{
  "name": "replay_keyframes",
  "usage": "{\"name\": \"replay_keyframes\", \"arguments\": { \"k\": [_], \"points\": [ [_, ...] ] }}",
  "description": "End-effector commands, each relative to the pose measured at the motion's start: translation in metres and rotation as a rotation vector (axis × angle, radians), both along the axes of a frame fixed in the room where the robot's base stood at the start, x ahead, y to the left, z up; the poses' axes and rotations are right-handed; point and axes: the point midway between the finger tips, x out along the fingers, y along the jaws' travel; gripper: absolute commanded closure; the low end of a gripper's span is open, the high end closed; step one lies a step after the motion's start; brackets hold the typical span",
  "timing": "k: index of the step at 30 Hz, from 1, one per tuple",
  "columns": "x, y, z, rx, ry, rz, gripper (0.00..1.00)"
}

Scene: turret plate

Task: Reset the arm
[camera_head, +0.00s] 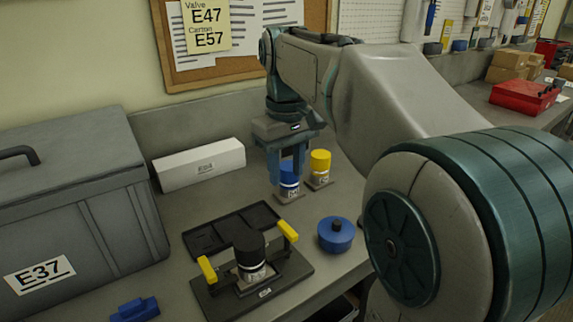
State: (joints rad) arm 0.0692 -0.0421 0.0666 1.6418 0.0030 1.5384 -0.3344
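My arm reaches from the right over the bench, and my gripper (287,174) points straight down near the back of it. Its two blue-grey fingers stand apart, at the top of a blue-capped bottle (289,188). I cannot tell whether they touch the cap or only stand around or behind it. The bottle is upright on a small dark labelled base. A yellow-capped bottle (320,168) stands on a similar base just right of the gripper.
A dark fixture plate (285,283) with yellow-tipped clamps holds a black-capped bottle (250,260). Behind it lies an empty black tray (205,240). A round blue container (336,235), blue block (137,309), white box (200,165) and large grey case (75,205) stand around.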

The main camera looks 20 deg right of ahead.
Motion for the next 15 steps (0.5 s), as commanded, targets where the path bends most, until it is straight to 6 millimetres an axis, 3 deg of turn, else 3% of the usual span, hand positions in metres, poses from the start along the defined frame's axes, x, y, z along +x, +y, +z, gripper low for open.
{"name": "replay_keyframes", "arguments": {
  "k": [8, 15],
  "points": [
    [-0.002, 0.0, -0.002, 0.0, -0.002, -0.004, 0.62],
    [-0.045, 0.001, -0.049, -0.004, -0.081, -0.113, 0.62]
  ]
}}
